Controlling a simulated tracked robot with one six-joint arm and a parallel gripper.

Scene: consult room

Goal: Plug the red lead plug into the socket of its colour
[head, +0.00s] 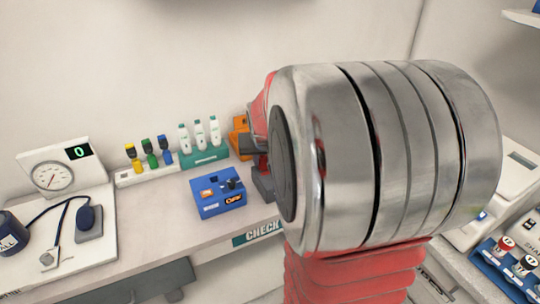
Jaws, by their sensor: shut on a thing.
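My gripper (263,182) shows only in part at the left of my large metal wrist, which hides most of it. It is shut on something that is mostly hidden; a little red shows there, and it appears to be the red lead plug. A white rack (122,181) on the counter holds a yellow, a green and a blue plug (166,150), all upright with dark tops. No red plug shows in the rack. A blue box (208,206) with an orange patch and a small lit display stands just left of my gripper. No red socket can be made out.
A green rack (206,161) with white bottles and an orange object (237,142) stand behind the blue box. A dial gauge (55,172) and a cuff bulb on tubing are at left. A blue tray (494,268) is at lower right. The counter's front middle (150,225) is clear.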

